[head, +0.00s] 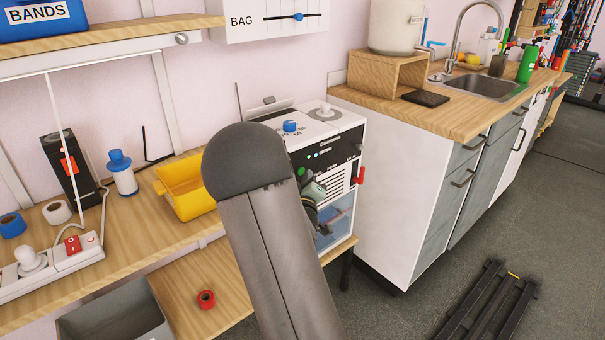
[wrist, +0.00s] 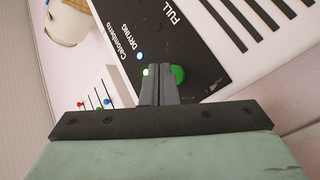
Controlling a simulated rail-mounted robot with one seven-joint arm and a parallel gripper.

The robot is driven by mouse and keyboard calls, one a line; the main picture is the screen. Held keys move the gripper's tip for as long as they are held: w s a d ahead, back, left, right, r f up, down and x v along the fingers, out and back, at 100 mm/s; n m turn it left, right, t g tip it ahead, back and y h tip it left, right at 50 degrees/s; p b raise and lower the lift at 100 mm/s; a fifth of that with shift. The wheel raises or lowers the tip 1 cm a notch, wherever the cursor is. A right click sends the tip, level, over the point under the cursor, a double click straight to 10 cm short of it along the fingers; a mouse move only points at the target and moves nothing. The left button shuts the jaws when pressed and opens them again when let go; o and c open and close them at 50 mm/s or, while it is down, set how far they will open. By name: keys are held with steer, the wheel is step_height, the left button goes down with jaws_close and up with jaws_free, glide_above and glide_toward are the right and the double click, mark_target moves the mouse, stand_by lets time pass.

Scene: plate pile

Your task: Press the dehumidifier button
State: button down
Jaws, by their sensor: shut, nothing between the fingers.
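The dehumidifier (head: 325,125) is a white box with a black front panel, standing right of my arm in the head view. A round green button (wrist: 178,74) on the panel shows in the wrist view, just right of my fingertips. A green knob-like spot (head: 301,171) also shows on the panel in the head view. My gripper (wrist: 160,68) is shut and empty, with its tips in front of the panel beside the green button, overlapping its left edge. I cannot tell whether they touch it. In the head view my arm hides part of the gripper and the dehumidifier's left side.
A yellow bin (head: 185,190) and a power strip (head: 50,262) are on the wooden bench at left. A white cabinet with a wooden counter (head: 460,118) stands close at right. A red tab (head: 360,174) sticks out of the dehumidifier's right edge. Floor at right is mostly free.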

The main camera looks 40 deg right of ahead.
steer(key=shift+s, duration=0.2)
steer(key=s, duration=0.2)
steer(key=s+b, duration=0.1)
steer(key=s, duration=0.2)
steer(key=shift+s+d+b, duration=0.25)
steer(key=shift+s+b, duration=0.05)
steer(key=shift+s, duration=0.05)
stand_by(0.5)
steer(key=s+a+f+m+g+y, duration=0.1)
steer(key=a+f+g+y, duration=0.3)
steer(key=a, duration=0.5)
steer(key=s+a+f+m+g+y, duration=0.15)
steer(key=a+f+y, duration=0.3)
steer(key=a, duration=0.45)
steer(key=s+a+r+g+y, duration=0.1)
steer(key=s+a+g, duration=0.3)
steer(key=s, duration=0.6)
steer(key=s+a+n+g+y, duration=0.1)
steer(key=s+a+g+y, duration=0.1)
steer(key=s+a+g, duration=0.3)
steer(key=s+a, duration=0.4)
steer(key=s, duration=0.1)
steer(key=shift+s+r+y, duration=0.25)
steer(key=shift+r+y, duration=0.1)
steer(key=shift+r, duration=0.05)
